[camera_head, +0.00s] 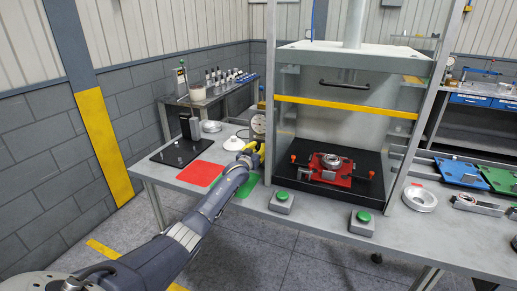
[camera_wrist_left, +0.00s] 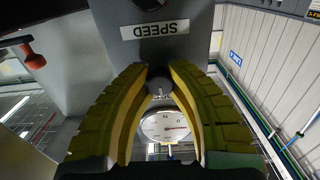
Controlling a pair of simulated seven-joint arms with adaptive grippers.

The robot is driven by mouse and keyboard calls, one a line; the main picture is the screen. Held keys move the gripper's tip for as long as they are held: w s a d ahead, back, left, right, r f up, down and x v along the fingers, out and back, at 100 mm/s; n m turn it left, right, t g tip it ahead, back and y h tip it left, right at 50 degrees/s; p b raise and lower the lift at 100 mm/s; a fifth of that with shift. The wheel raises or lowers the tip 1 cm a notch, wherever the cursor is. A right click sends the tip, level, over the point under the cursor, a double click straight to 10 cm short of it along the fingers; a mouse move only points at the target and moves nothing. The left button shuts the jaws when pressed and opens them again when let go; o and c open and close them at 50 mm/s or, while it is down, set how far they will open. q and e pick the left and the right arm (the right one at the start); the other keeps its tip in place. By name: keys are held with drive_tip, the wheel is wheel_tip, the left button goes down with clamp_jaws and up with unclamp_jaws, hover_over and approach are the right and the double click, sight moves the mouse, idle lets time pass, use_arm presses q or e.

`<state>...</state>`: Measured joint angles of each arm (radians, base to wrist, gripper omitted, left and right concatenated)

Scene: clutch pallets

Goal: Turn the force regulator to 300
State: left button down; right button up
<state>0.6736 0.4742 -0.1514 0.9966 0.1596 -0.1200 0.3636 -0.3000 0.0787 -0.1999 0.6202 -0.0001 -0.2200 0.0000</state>
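The round white pressure gauge (camera_head: 258,124) is fixed to the left side of the press. In the left wrist view its dial (camera_wrist_left: 165,125) shows between my fingers, its red needle lying roughly level; the numbers are too small to read. A small dark knob (camera_wrist_left: 159,79), likely the force regulator, sits between my yellow fingertips, under a panel marked SPEED. My left gripper (camera_head: 257,155) is beside the press, below the gauge. In the left wrist view the fingertips (camera_wrist_left: 159,72) flank the knob closely; whether they touch it is unclear. My right gripper is not in view.
The press (camera_head: 355,52) holds a red fixture (camera_head: 333,168) on its black base. Two green buttons (camera_head: 282,196) (camera_head: 363,216) stand at the front edge. A red mat (camera_head: 200,173) lies left, and blue and green pallets (camera_head: 460,172) (camera_head: 502,181) lie right.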

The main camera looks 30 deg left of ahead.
use_arm(q)
drive_tip(key=shift+r, duration=0.2)
drive_tip(key=shift+m, duration=0.4)
drive_tip(key=c, duration=1.1)
unclamp_jaws()
drive_tip(key=shift+f, duration=0.1)
drive_tip(key=shift+s+d, duration=0.1)
drive_tip(key=shift+s, duration=0.4)
drive_tip(key=s+d, duration=0.1)
drive_tip(key=s, duration=1)
drive_tip(key=shift+d, duration=0.4)
